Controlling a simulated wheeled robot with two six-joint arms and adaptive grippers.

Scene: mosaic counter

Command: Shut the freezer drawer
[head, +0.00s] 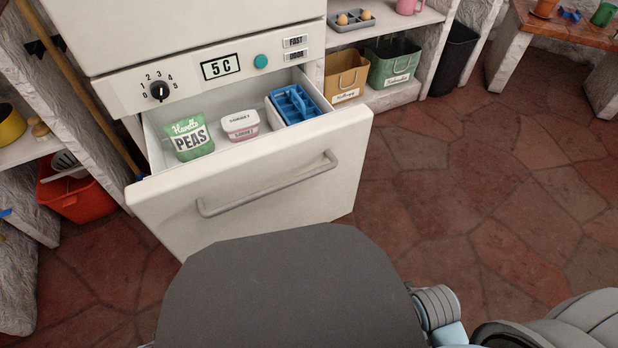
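The white freezer drawer (250,205) is pulled well out below the control panel of the white freezer (215,70). Its grey bar handle (267,188) runs across the front panel. Inside the drawer lie a green bag of peas (189,138), a small white and pink tub (240,125) and a blue ice tray (295,103) in a white container. Both my grippers are out of the picture. Part of my own body covers the bottom middle and bottom right. Nothing of mine is seen touching the drawer or handle.
A red bucket (80,198) stands on the floor at left, near a leaning wooden pole (85,90). Shelves at back right hold a tan bin (346,77) and a green bin (393,64). A dark bin (455,60) stands beside them. The red stone floor (480,190) at right is clear.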

